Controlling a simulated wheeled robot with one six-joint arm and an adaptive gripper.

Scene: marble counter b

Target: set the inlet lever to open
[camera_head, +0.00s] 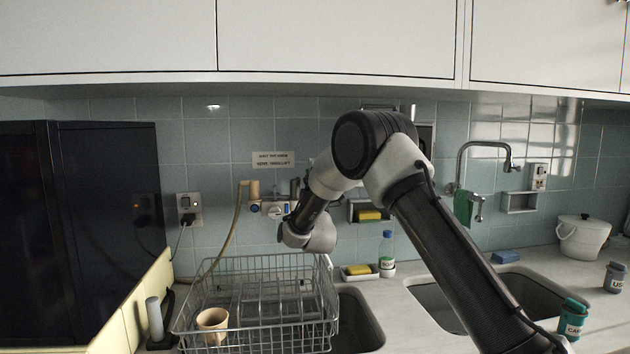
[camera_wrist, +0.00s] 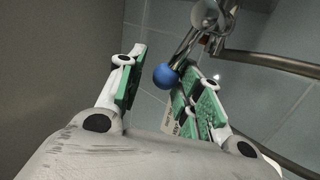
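The inlet lever shows in the wrist view as a thin metal rod with a blue ball knob (camera_wrist: 165,77) at its end, running up to a metal pipe joint. My gripper (camera_wrist: 163,66) is open, with green pads on both fingers. The knob appears between the fingertips, closer to the right finger; I cannot tell whether it touches a pad. In the head view my arm's end is in front of the tiled wall beside a wall fitting (camera_head: 274,210) with a hose.
A wire dish rack (camera_head: 262,322) holding a tan cup (camera_head: 212,322) stands below my arm's end. A soap bottle (camera_head: 387,250) and a yellow sponge (camera_head: 359,270) are to the right. White cupboards (camera_head: 330,40) hang above. A metal pipe (camera_wrist: 270,65) runs beyond the right finger.

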